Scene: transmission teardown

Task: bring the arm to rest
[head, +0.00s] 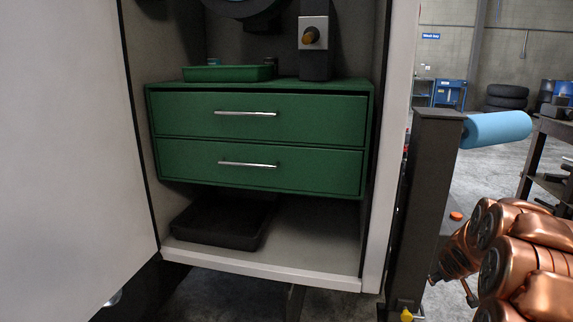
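My copper-coloured arm shows at the lower right of the head view, folded close, with several rounded joints and links visible. Its far end runs out of the picture on the right. No part of the visible arm appears to touch the cabinet.
An open white cabinet (278,271) holds a green two-drawer unit (189,124), both drawers shut. A green tray (228,74) sits on top, and a black tray (215,236) lies below. A dark post (428,190) with a blue roll (497,129) stands left of my arm.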

